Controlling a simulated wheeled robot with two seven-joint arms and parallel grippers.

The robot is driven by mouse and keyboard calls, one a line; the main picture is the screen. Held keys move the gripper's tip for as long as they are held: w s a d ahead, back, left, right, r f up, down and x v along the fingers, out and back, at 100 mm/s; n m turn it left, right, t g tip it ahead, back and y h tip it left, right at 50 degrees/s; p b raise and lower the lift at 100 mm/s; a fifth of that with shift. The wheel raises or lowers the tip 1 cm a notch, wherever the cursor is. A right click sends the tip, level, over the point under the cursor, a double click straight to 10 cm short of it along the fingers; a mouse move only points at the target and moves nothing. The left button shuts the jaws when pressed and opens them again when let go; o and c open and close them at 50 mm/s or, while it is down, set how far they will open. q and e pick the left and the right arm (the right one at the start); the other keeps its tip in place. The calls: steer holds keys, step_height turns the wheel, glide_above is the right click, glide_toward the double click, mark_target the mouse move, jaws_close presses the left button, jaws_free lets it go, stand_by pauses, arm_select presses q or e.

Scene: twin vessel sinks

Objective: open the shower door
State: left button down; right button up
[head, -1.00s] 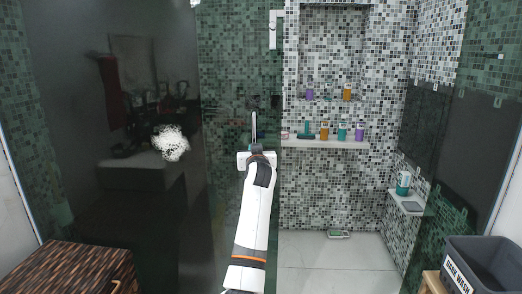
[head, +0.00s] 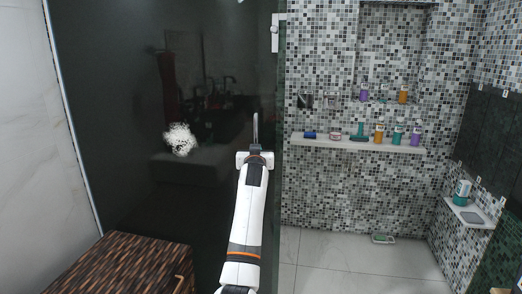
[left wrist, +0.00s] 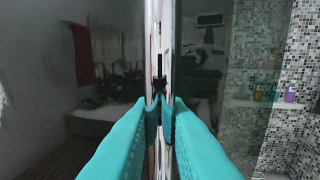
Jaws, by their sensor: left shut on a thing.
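The shower door (head: 225,55) is a dark, reflective glass panel, with its right edge near the middle of the head view. To its right the shower is open. The chrome door handle (head: 255,128) is a vertical bar near that edge. My left gripper (head: 255,155) is at the handle's lower part. In the left wrist view, the teal fingers (left wrist: 160,112) are closed around the upright handle bar (left wrist: 158,50). The part of the bar between the fingers is hidden. My right gripper is not in view.
Inside the shower, a white shelf (head: 350,143) holds several bottles, and a lower corner shelf (head: 468,212) holds a teal bottle (head: 462,190). A brown woven cabinet (head: 125,265) stands at the lower left. The pale tile floor (head: 350,262) beyond the opening looks mostly clear.

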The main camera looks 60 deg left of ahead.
arm_select(q)
steer(key=shift+s+a, duration=0.15)
steer(key=shift+s, duration=0.05)
steer(key=c, duration=1.5)
jaws_free()
steer(key=shift+s+a, duration=0.1)
steer(key=shift+a, duration=0.05)
steer(key=shift+o, duration=0.2)
steer(key=b+v, duration=0.1)
steer(key=v, duration=1.1)
